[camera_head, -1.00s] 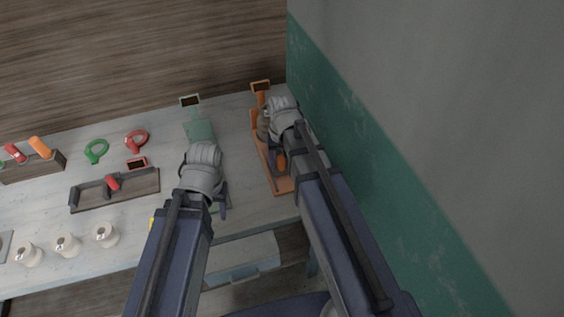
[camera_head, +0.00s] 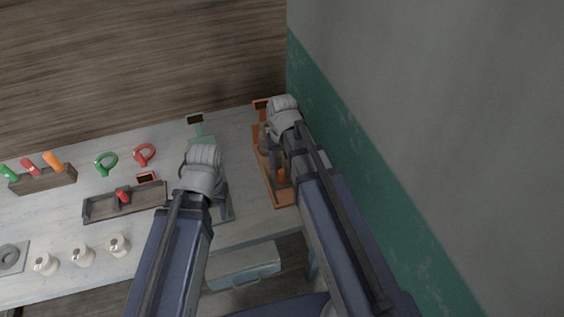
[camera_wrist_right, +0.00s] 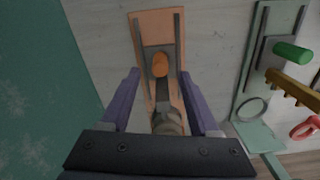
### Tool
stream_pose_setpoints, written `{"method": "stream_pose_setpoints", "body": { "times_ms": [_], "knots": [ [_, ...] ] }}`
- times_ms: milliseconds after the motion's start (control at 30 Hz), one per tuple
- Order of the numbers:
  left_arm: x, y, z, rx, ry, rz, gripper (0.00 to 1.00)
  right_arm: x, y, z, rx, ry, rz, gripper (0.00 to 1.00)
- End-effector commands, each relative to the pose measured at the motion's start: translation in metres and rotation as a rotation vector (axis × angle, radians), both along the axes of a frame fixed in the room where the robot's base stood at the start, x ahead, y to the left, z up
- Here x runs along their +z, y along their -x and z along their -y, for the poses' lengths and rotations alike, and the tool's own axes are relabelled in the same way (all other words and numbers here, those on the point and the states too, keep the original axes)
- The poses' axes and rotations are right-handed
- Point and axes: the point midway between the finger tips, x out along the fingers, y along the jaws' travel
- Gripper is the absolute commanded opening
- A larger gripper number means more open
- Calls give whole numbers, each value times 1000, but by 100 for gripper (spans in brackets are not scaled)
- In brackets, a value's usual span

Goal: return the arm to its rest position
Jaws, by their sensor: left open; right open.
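My left gripper (camera_head: 222,200) hangs over the green board (camera_head: 226,214) on the bench; its wrist hides most of it, and any gap between its fingers is hard to see in the head view. My right arm reaches over the orange board (camera_head: 284,198) near the wall, its wrist hiding part of the board. In the right wrist view my right gripper (camera_wrist_right: 160,74) is open, its two blue fingers apart. An orange-handled tool (camera_wrist_right: 160,65) on the orange board shows between the fingers, with no finger seen touching it.
The pale bench (camera_head: 60,222) carries a rack of handled tools (camera_head: 45,181), green (camera_head: 106,164) and red rings (camera_head: 144,154), a dark tray (camera_head: 100,207) and several white spools (camera_head: 83,256). The green-grey wall (camera_head: 350,130) stands close to my right arm. A drawer (camera_head: 243,267) sits below the bench.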

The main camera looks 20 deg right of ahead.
Motion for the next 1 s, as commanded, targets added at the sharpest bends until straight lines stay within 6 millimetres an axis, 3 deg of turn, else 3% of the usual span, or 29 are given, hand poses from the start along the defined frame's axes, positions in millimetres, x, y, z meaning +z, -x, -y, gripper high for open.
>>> {"method": "stream_pose_setpoints", "body": {
  "times_ms": [133,300,500,633,900,1000],
  "knots": [
    [0,0,0,0,0,0,50,0,14,-15,51,8,-5,62],
    [0,0,0,0,0,0,50,0,63,-64,254,48,-25,62],
    [0,0,0,0,0,0,50,1,107,-98,445,88,-43,62],
    [0,0,0,0,0,0,50,1,116,-105,491,101,-48,62],
    [0,0,0,0,0,0,50,1,116,-106,495,100,-49,62],
    [0,0,0,0,0,0,50,1,116,-106,494,100,-49,52]
  ]
}}
